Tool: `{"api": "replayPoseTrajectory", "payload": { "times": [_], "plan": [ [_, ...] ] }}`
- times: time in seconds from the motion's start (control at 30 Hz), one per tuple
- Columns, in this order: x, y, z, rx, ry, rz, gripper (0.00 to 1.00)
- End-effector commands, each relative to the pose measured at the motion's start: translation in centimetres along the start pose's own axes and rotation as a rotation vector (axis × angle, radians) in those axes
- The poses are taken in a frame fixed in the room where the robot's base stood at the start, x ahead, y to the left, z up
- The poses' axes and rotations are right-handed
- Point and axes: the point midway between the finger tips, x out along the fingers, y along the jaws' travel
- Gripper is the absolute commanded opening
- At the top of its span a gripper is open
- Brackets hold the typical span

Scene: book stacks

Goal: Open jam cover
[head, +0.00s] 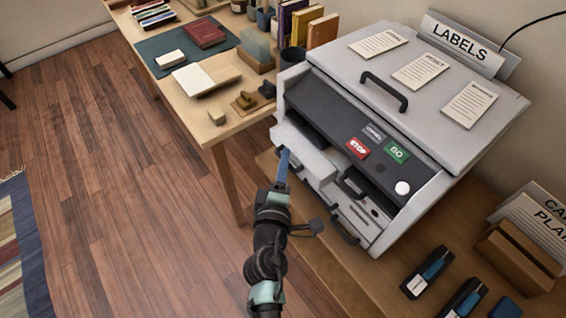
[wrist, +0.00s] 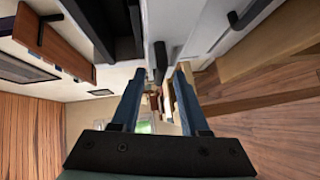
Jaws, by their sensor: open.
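A grey-white machine (head: 440,105) stands on a wooden table, with a lid and black handle (head: 384,92) on top. Its dark sloped front has red STOP (head: 357,148) and green GO (head: 396,151) buttons. Below, a pale panel (head: 308,158) juts out at the left, beside drawers with dark handles. No part reads as a jam cover, so I cannot tell which it is. My gripper (head: 284,155) is at the pale panel's left end; contact is unclear. In the wrist view my gripper (wrist: 157,85) is open, with a dark upright bar (wrist: 160,62) beyond the fingertips.
A wooden desk (head: 215,131) at the left holds books and a wooden stamp (head: 244,100). Dark handheld tools (head: 428,272) and a cardboard box (head: 517,258) lie at the right. The wooden floor (head: 120,170) at the left is open, with a striped rug (head: 22,245) at its edge.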

Motion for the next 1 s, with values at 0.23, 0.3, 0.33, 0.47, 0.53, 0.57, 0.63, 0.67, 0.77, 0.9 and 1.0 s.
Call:
{"api": "replayPoseTrajectory", "payload": {
  "times": [0.23, 0.3, 0.33, 0.47, 0.53, 0.57, 0.63, 0.67, 0.77, 0.9, 1.0],
  "plan": [
    [0.34, 0.01, 0.01, 0.000, 0.000, 0.000, 0.45],
    [0.33, 0.01, 0.01, 0.000, 0.000, 0.000, 0.45],
    [0.33, 0.01, 0.00, 0.000, 0.000, 0.000, 0.45],
    [0.31, 0.01, 0.00, 0.000, 0.000, 0.000, 0.21],
    [0.31, 0.01, 0.00, 0.000, 0.000, 0.000, 0.09],
    [0.31, 0.01, 0.00, 0.000, 0.000, 0.000, 0.03],
    [0.30, 0.01, -0.01, 0.000, 0.000, 0.000, 0.00],
    [0.30, 0.01, -0.01, 0.000, 0.000, 0.000, 0.00],
    [0.30, 0.01, -0.01, 0.000, 0.000, 0.000, 0.00],
    [0.30, 0.01, -0.01, 0.000, 0.000, 0.000, 0.00],
    [0.29, 0.00, -0.01, 0.000, 0.000, 0.000, 0.00]
  ]
}}
